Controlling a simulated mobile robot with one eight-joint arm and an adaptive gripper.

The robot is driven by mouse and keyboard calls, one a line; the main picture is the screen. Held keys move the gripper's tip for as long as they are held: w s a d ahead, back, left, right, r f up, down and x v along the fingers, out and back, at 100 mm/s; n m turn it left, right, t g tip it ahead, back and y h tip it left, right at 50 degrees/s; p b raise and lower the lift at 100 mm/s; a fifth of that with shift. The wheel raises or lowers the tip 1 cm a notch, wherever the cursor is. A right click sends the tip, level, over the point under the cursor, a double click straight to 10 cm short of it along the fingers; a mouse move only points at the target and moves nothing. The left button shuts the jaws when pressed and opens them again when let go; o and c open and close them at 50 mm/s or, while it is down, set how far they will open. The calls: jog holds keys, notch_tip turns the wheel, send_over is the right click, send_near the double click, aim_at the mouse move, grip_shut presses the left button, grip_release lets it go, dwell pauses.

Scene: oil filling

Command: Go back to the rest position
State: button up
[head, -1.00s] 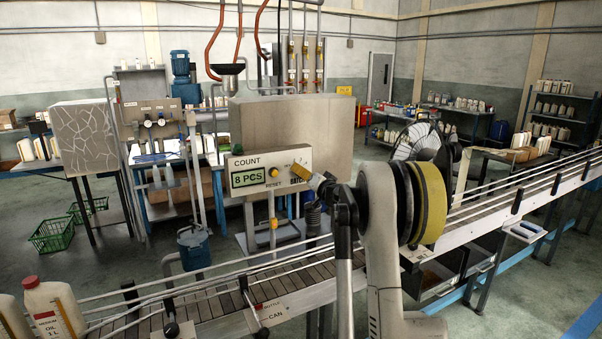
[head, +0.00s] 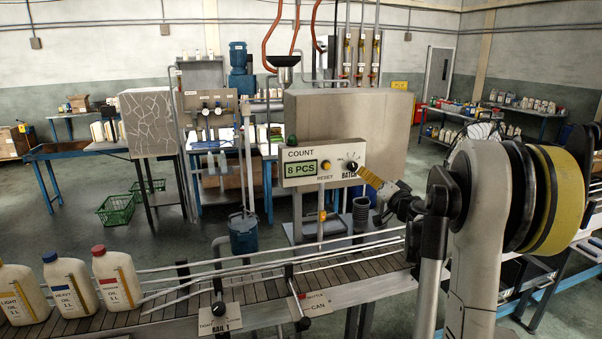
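My arm stands at the right of the head view. My gripper (head: 371,178) points left and up toward the counter panel (head: 322,163), its yellowish tip just right of and below the black BATCH knob (head: 352,166). A small gap seems to show between tip and knob, but depth is hard to judge. No held object is visible. The fingers are seen nearly end-on, so I cannot tell whether they are open or shut. The panel reads "8 PCS" and has a yellow RESET button (head: 325,167).
The slatted conveyor (head: 250,293) runs across the front. Oil bottles with blue (head: 70,285) and red (head: 117,277) caps stand on its left end. The RAIL 1 lever (head: 219,310) and the BOTTLE/CAN lever (head: 303,322) are at the front edge. Green crates (head: 127,209) lie on the floor behind.

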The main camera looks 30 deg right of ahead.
jog(key=a+f+n+g+y+b, duration=0.2)
jog(key=a+n+y+b, duration=0.25)
jog(key=a, duration=1.55)
jog(key=s+a+f+n+g+y+b, duration=0.1)
jog(key=s+a+f+n+g, duration=0.15)
jog(key=s+a, duration=0.45)
jog(key=s+a+f+n+g+y+b, duration=0.15)
jog(key=a+f, duration=0.25)
jog(key=a, duration=0.6)
jog(key=s+a+f+n+g+h+b, duration=0.1)
jog(key=s+a+f+g+b, duration=0.1)
jog(key=s+f, duration=0.5)
jog(key=s+a+f+n+g+h+b, duration=0.1)
jog(key=s+a+f, duration=0.4)
jog(key=s, duration=0.8)
notch_tip(320, 180, down, 2)
jog(key=shift+s+a+f+g+h+b, duration=0.1)
jog(key=shift+s+a+g+h+b, duration=0.25)
jog(key=shift+g+b, duration=0.5)
jog(key=shift+t, duration=0.25)
